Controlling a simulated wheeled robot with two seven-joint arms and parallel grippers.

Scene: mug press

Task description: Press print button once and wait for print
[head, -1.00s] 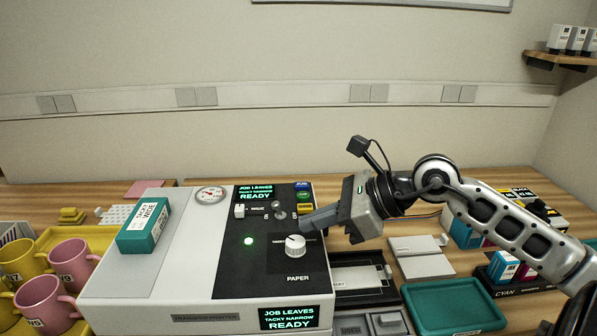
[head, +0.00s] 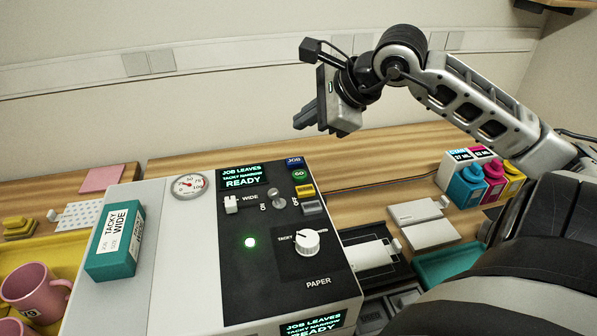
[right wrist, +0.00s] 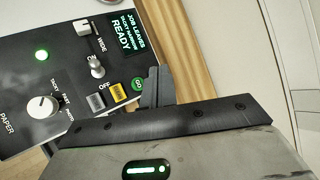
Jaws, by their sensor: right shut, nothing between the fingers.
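A pale grey printing machine (head: 183,285) with a black panel stands on the table. Its screen (head: 242,175) reads "JOB LEAVES TACKY NARROW READY". A green light (head: 250,242) is lit. Along the panel's right edge are a blue JOB button (head: 294,161), a green GO button (head: 299,175), a yellow button (head: 304,190) and a grey button (head: 313,207). No button reads "print" legibly. My right gripper (head: 301,119) is shut and empty, raised behind and above the panel. In the right wrist view its fingers (right wrist: 154,87) overlap the picture beside GO (right wrist: 138,84). My left gripper is not in view.
The panel also has a paper dial (head: 307,243), a wide lever (head: 231,204) and an ON/OFF toggle (head: 279,201). A teal box (head: 115,241) lies on the machine's left. Pink mugs (head: 35,290) stand left; ink bottles (head: 466,186) stand right.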

